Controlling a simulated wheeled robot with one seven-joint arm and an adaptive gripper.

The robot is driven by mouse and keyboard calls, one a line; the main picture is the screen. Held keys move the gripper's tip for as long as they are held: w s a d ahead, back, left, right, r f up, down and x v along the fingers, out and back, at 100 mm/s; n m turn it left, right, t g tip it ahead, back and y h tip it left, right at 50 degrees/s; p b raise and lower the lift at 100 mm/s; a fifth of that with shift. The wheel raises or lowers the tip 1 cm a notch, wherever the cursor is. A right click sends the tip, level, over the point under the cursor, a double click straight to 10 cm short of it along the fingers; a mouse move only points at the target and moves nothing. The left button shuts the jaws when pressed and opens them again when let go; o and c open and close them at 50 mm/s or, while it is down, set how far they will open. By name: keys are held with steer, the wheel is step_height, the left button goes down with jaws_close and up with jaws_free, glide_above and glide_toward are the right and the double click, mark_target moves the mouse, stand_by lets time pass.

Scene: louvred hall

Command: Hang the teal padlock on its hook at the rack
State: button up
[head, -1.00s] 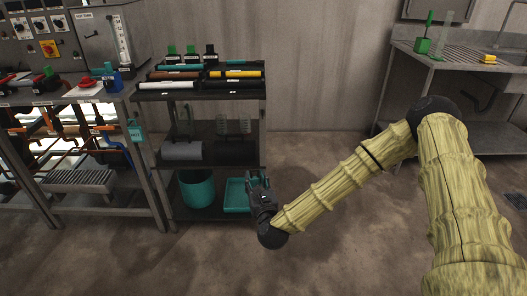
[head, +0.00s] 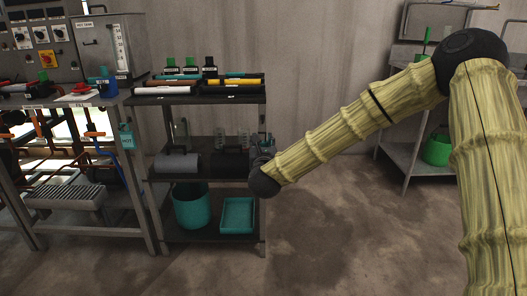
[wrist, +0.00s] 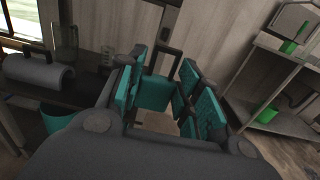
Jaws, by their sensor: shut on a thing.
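My gripper (wrist: 164,64) is shut on the teal padlock (wrist: 153,93). In the wrist view the padlock's block body sits between the teal-padded fingers, with its dark shackle above it. In the head view my gripper (head: 262,148) is at the right edge of the dark shelf rack, at about middle-shelf height; the padlock is too small to make out there. A teal labelled piece (head: 127,136) hangs by the bench's right post, apart from my gripper. I cannot make out a hook on it.
The shelf rack (head: 222,98) holds bottles and rolls on top, grey cylinders (head: 178,163) midway, a teal bucket (head: 193,207) and teal tray (head: 237,215) below. The bench (head: 68,101) adjoins at left. A sink table with a green bucket (head: 436,150) stands at right. Floor between is clear.

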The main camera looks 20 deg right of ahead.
steer(key=x, duration=0.8)
steer(key=shift+w+d+r, duration=0.25)
steer(key=shift+d+r, duration=0.05)
steer(key=shift+d, duration=0.05)
steer(key=shift+r, duration=0.15)
stand_by(0.4)
steer(key=shift+b, duration=0.45)
stand_by(0.3)
steer(key=shift+w, duration=0.1)
steer(key=shift+b+x, duration=0.65)
steer(key=shift+x, duration=2.05)
steer(key=shift+f+b, duration=0.8)
steer(key=shift+b, duration=0.25)
